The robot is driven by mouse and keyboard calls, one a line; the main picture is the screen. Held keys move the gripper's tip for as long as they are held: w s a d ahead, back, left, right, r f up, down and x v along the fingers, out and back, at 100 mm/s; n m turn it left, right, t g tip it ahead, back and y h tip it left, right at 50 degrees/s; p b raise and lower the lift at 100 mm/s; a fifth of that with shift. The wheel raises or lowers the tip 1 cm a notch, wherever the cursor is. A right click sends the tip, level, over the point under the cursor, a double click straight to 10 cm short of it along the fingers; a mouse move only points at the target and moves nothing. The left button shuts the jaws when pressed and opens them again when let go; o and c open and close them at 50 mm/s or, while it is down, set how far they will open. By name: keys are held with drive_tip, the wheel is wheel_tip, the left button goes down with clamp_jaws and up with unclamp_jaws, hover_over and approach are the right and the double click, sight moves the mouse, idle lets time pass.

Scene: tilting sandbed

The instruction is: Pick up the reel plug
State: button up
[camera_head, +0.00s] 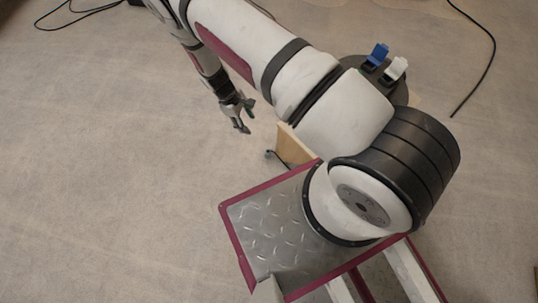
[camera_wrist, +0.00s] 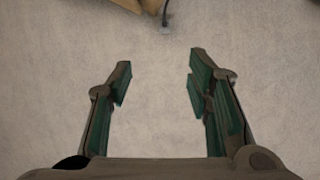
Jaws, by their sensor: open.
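I cannot clearly identify the reel plug. A small dark piece (camera_head: 269,154) with a thin dark line lies on the floor beside a pale wooden panel; it may be the plug. The wrist view shows a thin dark line ending in a small grey piece (camera_wrist: 165,29) at the top, beyond the fingertips. My gripper (camera_head: 247,118) is open and empty, above the floor to the upper left of the panel. In the wrist view, its fingers (camera_wrist: 160,62) stand wide apart with only bare floor between them.
The pale wooden panel (camera_head: 296,146) stands near my base, partly hidden by my arm. A dark round piece (camera_head: 400,92) with a blue and a white part shows behind my arm. Black cables (camera_head: 490,60) lie at the top right and top left. Floor at left is clear.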

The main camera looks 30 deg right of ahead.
drive_tip(key=n+b, duration=0.1)
drive_tip(key=b, duration=0.3)
approach(267, 152)
drive_tip(key=x, duration=0.5)
drive_tip(key=shift+w+d, duration=0.1)
drive_tip(key=shift+w, duration=0.1)
drive_tip(key=shift+b+x, duration=1.85)
drive_tip(key=shift+x, duration=1.25)
drive_tip(key=shift+w, duration=0.2)
clamp_jaws()
